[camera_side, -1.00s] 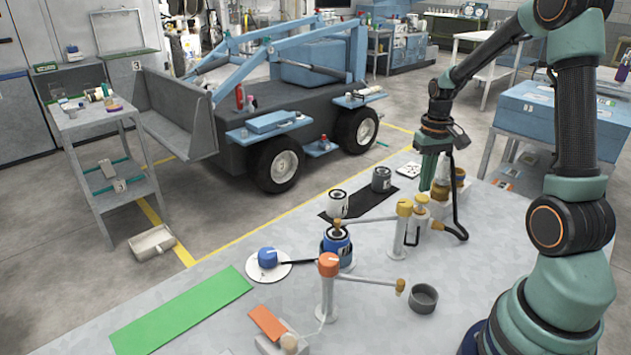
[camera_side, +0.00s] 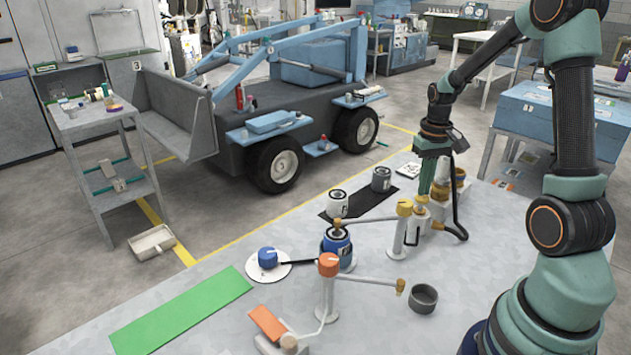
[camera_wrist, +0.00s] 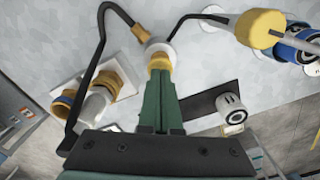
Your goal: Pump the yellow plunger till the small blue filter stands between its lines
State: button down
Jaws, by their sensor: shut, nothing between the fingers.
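The yellow plunger (camera_side: 422,199) stands on the pump at the right of the bench. My gripper (camera_side: 424,193) is shut and empty, pointing down, with its green fingertips at the plunger's top. In the wrist view the fingertips (camera_wrist: 160,76) overlap the yellow plunger cap (camera_wrist: 159,61) and seem to touch it; how far it is pressed I cannot tell. The small blue filter (camera_side: 337,245) stands upright beneath the spout of the yellow-headed post (camera_side: 404,208). It shows partly in the wrist view (camera_wrist: 296,50), behind the yellow head. Its fill level and lines are too small to read.
An orange-headed post (camera_side: 328,265) has its spout over a grey cup (camera_side: 424,299). A black hose (camera_side: 457,212) loops beside the pump. The green mat (camera_side: 182,318) is bare.

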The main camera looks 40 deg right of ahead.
jog(key=shift+f, duration=1.45)
jog(key=shift+r, duration=3.8)
